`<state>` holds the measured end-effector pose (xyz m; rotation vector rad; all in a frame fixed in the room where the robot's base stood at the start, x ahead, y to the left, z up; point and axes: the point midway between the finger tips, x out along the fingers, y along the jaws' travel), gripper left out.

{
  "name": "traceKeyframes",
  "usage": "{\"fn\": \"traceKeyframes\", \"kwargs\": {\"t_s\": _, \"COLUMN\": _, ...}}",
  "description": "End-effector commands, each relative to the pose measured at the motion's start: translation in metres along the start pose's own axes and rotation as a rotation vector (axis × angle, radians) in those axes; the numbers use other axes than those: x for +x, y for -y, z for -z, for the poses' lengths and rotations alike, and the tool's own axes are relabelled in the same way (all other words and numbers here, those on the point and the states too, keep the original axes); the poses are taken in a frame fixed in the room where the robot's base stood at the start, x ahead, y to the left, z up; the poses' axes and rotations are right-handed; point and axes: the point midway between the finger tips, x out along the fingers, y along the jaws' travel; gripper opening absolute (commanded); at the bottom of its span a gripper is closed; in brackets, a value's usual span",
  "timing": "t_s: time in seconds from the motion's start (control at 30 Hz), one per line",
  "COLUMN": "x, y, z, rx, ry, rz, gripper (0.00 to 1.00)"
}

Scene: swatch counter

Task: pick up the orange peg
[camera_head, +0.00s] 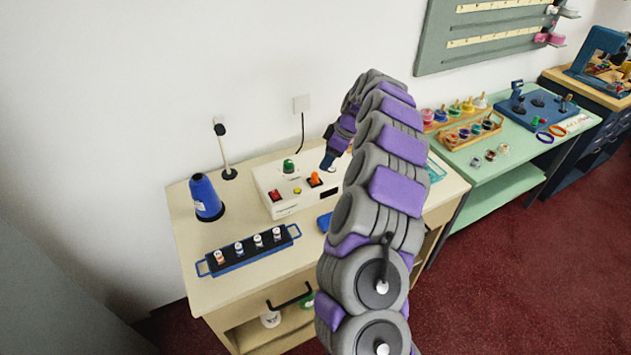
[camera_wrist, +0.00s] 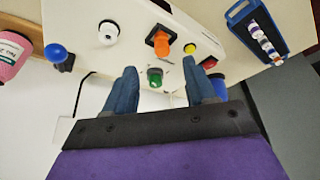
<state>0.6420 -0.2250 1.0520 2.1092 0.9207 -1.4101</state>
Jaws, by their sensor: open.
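The orange peg (camera_head: 315,178) stands in a dark square base on top of a white box (camera_head: 293,211). In the wrist view the orange peg (camera_wrist: 162,43) lies just beyond the fingertips, apart from them. My gripper (camera_wrist: 159,65) is open and empty, with a green knob (camera_wrist: 155,76) showing between its two blue fingers. In the head view my gripper (camera_head: 328,161) hangs just above and right of the orange peg, and my arm hides part of the box's right side.
On the box are a yellow button (camera_wrist: 190,48) and a red switch (camera_wrist: 209,62) near the peg. A blue cone (camera_head: 206,196) and a blue tray (camera_head: 245,254) with several small spools share the counter. A wall (camera_head: 120,90) stands behind.

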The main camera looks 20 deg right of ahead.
Motion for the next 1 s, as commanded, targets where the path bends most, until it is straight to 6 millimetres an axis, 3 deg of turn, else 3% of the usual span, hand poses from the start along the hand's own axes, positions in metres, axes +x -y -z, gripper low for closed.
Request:
{"fn": "traceKeyframes", "kwargs": {"t_s": 0.1, "x": 0.022, "y": 0.001, "z": 0.001, "rx": -0.001, "ry": 0.001, "rz": 0.002, "gripper": 0.56}}
{"fn": "traceKeyframes", "kwargs": {"t_s": 0.37, "x": 0.039, "y": 0.001, "z": 0.002, "rx": -0.001, "ry": 0.000, "rz": -0.003, "gripper": 0.56}}
{"fn": "traceKeyframes", "kwargs": {"t_s": 0.63, "x": 0.077, "y": -0.001, "z": 0.003, "rx": 0.001, "ry": 0.000, "rz": 0.000, "gripper": 0.56}}
{"fn": "traceKeyframes", "kwargs": {"t_s": 0.93, "x": 0.082, "y": -0.001, "z": 0.004, "rx": 0.000, "ry": -0.001, "rz": -0.002, "gripper": 0.56}}
{"fn": "traceKeyframes", "kwargs": {"t_s": 1.0, "x": 0.082, "y": -0.001, "z": 0.004, "rx": 0.000, "ry": 0.000, "rz": -0.002, "gripper": 0.49}}
